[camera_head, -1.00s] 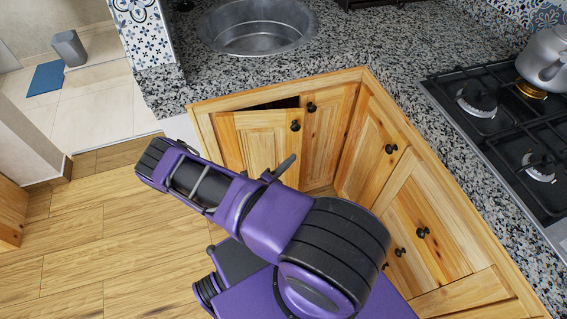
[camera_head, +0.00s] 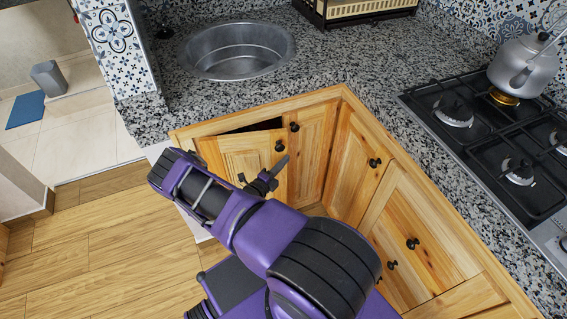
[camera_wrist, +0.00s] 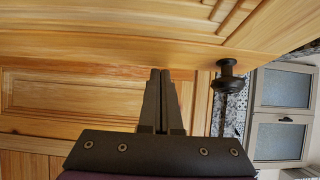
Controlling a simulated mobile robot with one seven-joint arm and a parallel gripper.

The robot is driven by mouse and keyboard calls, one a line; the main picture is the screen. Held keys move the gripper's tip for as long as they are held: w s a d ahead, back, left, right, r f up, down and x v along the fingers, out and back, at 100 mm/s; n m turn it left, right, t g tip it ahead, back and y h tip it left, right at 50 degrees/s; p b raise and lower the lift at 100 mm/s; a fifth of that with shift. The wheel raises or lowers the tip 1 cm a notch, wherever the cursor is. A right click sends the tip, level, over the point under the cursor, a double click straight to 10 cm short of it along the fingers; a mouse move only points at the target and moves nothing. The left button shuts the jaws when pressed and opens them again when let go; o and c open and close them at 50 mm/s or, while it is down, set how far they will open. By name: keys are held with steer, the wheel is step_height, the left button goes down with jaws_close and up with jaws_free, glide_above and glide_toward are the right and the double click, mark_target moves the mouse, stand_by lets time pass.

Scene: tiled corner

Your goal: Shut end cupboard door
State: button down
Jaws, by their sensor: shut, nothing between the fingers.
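The end cupboard door (camera_head: 240,158), a pale wooden panel with a black knob (camera_head: 279,147), is below the sink at the left end of the cupboards. It stands ajar, with a dark gap (camera_head: 258,126) along its top edge. My gripper (camera_head: 281,163) is shut and empty, just below the knob in the head view. In the wrist view the closed fingers (camera_wrist: 160,78) point toward wooden panels. A wooden door surface (camera_wrist: 130,30) spans the top, and a black knob (camera_wrist: 229,82) is right of the fingers. I cannot tell whether the fingers touch the door.
A granite worktop (camera_head: 330,60) with a round sink (camera_head: 236,50) lies above the cupboards. A black gas hob (camera_head: 480,120) with a kettle (camera_head: 522,68) is at right. Other wooden doors (camera_head: 357,165) flank the corner. Wooden floor (camera_head: 110,225) is open at left.

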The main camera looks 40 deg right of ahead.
steer(key=w+d+b, duration=0.3)
steer(key=w+b, duration=0.3)
steer(key=shift+w+d, duration=0.15)
steer(key=shift+w, duration=0.2)
